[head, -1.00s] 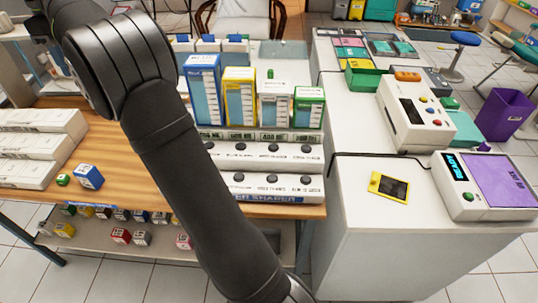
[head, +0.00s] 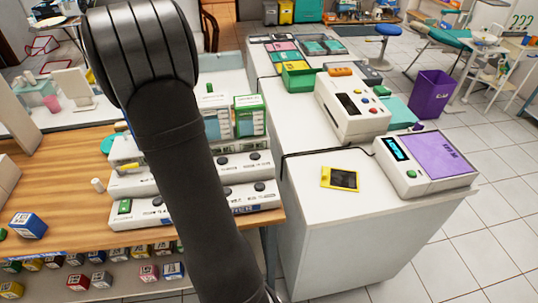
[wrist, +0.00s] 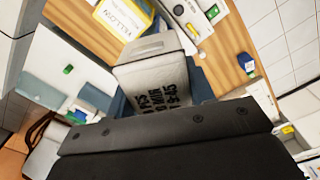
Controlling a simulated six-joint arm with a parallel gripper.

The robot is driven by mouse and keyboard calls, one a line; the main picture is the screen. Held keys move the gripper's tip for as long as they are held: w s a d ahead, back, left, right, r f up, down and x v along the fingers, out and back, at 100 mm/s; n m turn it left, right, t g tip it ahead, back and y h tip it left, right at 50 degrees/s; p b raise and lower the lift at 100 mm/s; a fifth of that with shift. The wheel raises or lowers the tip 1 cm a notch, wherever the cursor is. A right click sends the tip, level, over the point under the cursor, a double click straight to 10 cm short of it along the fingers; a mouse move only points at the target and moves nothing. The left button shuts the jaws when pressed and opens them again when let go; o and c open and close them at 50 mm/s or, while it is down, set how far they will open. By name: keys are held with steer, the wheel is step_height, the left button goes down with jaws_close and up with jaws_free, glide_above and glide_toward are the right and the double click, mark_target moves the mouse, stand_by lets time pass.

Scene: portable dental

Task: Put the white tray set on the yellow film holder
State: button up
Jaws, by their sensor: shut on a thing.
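The yellow film holder (head: 340,178) lies flat on the white counter in the head view, a yellow frame around a dark panel, left of a device with a purple top. In the wrist view a pale grey-white box with dark print, apparently the white tray set (wrist: 152,75), sits between the fingers of my gripper (wrist: 162,92). The gripper is shut on it. My dark arm hides the gripper and the held box in the head view.
The purple-topped device (head: 428,163) and a white machine (head: 352,105) stand on the counter. White stepped racks and a green box (head: 250,117) are left of it on the wooden table (head: 70,185). The counter around the film holder is clear.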

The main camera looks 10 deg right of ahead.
steer(key=s+d+m, duration=0.3)
steer(key=d, duration=1.5)
steer(key=s+d+m, duration=0.3)
steer(key=d, duration=1.6)
steer(key=s+d+f+m, duration=0.1)
steer(key=s+d+m, duration=0.2)
steer(key=s+d, duration=0.8)
steer(key=s+d+m, duration=0.3)
steer(key=s+d, duration=0.6)
steer(key=s, duration=0.5)
glide_above(344, 185)
step_height(344, 185, down, 33)
steer(key=shift+s+r, duration=0.1)
steer(key=shift+a+f, duration=0.1)
steer(key=shift+f, duration=2)
